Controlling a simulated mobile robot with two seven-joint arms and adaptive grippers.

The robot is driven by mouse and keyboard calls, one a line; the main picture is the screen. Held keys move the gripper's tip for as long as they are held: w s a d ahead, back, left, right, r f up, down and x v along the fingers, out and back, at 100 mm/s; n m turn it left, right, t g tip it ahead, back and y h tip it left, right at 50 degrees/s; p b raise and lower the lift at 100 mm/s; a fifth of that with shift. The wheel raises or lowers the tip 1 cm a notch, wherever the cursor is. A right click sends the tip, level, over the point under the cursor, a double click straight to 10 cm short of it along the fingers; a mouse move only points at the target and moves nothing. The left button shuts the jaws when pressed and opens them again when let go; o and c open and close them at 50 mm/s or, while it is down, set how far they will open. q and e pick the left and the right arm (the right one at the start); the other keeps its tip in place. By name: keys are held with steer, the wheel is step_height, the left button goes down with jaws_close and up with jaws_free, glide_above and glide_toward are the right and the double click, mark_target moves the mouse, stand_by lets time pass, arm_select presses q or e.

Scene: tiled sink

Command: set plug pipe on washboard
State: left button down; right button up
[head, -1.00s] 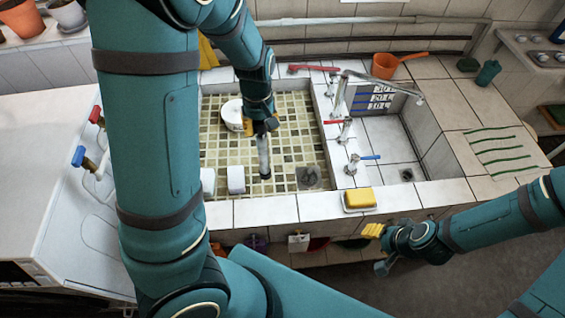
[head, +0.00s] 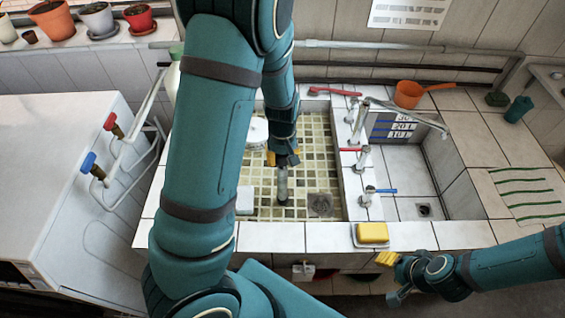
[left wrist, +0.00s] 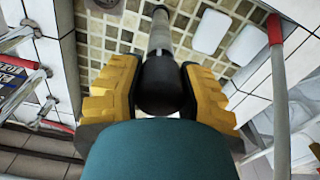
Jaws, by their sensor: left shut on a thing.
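My left gripper (head: 284,160) is shut on the plug pipe (head: 282,186), a grey pipe with a black bulb end. It hangs roughly upright over the left, mosaic-tiled basin, near the drain (head: 320,204); I cannot tell whether its lower end touches the floor. In the left wrist view, the yellow fingers (left wrist: 160,75) stand either side of the black bulb, with the pipe (left wrist: 160,38) extending beyond. The likely washboard is the tiled surface with green lines (head: 524,193), right of the sink. My right gripper (head: 386,258) is in front of the sink; its finger gap is unclear.
A yellow sponge (head: 373,232) sits in a dish on the front edge. Taps (head: 364,160) stand on the divider between the basins. An orange dipper (head: 409,94) and a dark green cup (head: 519,109) stand at the back right.

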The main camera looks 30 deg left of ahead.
arm_select(q)
step_height(320, 180, down, 2)
steer(key=shift+w, duration=0.1)
steer(key=c, duration=0.7)
jaws_free()
step_height(320, 180, up, 11)
steer(key=shift+r+p, duration=0.1)
steer(key=shift+p, duration=0.85)
steer(key=shift+r, duration=0.5)
